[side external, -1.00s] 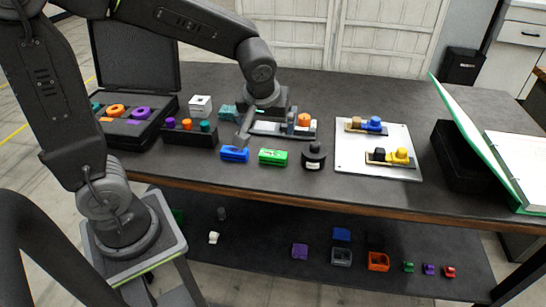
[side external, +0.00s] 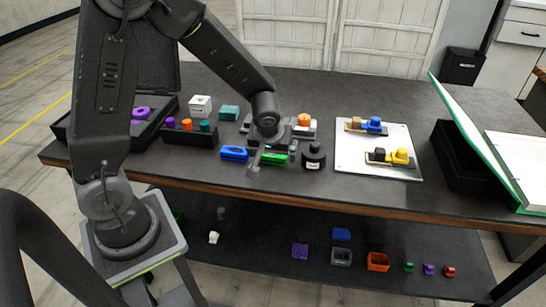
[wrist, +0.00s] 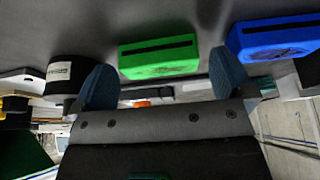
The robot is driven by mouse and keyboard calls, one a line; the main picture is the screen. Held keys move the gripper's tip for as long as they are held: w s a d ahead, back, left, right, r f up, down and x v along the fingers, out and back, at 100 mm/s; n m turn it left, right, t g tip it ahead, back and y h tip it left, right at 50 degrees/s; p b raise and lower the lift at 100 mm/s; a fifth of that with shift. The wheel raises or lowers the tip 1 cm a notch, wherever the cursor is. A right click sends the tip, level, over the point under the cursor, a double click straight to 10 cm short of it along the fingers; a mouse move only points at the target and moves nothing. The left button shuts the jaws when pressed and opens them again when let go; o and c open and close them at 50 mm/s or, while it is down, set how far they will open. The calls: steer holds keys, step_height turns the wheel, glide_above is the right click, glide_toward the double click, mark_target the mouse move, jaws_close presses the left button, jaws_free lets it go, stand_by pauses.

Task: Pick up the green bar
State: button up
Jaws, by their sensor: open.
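The green bar (side external: 275,159) lies on the dark table near its front edge, partly hidden by my gripper in the side view. In the wrist view the green bar (wrist: 158,57) lies ahead of the fingertips, across the space between them. My gripper (side external: 272,161) is open and empty, just at the bar; contact cannot be told. Its two bluish fingertips (wrist: 164,82) stand wide apart in the wrist view.
A blue bar (side external: 233,153) lies just left of the green one. A dark round piece with a label (side external: 313,157) stands close on the right. Behind are a fixture with an orange piece (side external: 304,119) and a white plate (side external: 350,160) farther right.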

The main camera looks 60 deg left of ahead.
steer(key=shift+w+a+f, duration=0.1)
steer(key=shift+f, duration=0.2)
steer(key=shift+c, duration=0.3)
steer(key=c, duration=0.9)
steer(key=shift+r, duration=0.1)
